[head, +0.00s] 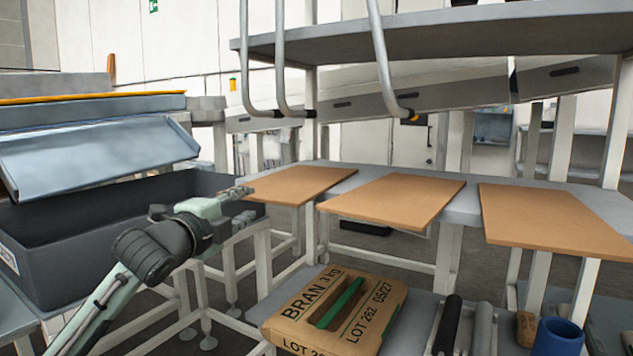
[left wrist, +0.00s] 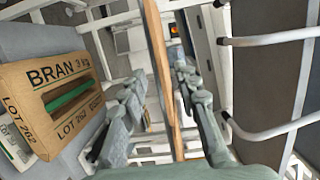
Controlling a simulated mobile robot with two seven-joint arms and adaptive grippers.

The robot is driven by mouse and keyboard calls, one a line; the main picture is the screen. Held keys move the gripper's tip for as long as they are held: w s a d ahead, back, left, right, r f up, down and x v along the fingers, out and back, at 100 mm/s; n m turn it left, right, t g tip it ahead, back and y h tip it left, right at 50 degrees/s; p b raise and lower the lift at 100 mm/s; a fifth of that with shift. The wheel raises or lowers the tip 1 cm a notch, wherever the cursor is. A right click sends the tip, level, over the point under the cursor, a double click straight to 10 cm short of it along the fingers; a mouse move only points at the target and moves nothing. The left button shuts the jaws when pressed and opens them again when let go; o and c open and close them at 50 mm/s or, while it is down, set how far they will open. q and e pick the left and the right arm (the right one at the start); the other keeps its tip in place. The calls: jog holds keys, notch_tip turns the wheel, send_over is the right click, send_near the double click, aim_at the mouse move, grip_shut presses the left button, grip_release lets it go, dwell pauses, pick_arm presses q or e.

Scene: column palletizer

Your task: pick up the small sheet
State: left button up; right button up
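Three flat brown sheets lie on the grey shelf (head: 463,205): a left one (head: 300,186), which looks smallest, a middle one (head: 395,199) and a right one (head: 550,219). My left gripper (head: 243,191) is at the left corner of the left sheet. In the left wrist view a brown sheet shows nearly edge-on (left wrist: 158,50) between the fingers of my left gripper (left wrist: 160,80). The fingers are apart, with a visible gap on the left finger's side. Whether the right finger touches the sheet is unclear. My right gripper is not in view.
A brown BRAN package (head: 335,312) with a green strip lies on the lower shelf, beside dark and grey rolls and a blue cylinder (head: 558,338). A dark bin (head: 90,215) stands left. Bent metal tubes (head: 380,60) hang above the sheets from an upper shelf (head: 450,35).

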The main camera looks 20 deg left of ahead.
aim_at(261, 194)
pick_arm(q)
jog(key=shift+w+r, duration=0.45)
jog(key=shift+w, duration=0.15)
jog(key=w, duration=0.4)
jog(key=w+a+f, duration=0.1)
jog(key=w, duration=0.1)
jog(key=shift+w+a, duration=0.1)
jog(key=shift+w, duration=0.25)
jog(key=shift+c, duration=0.5)
grip_shut()
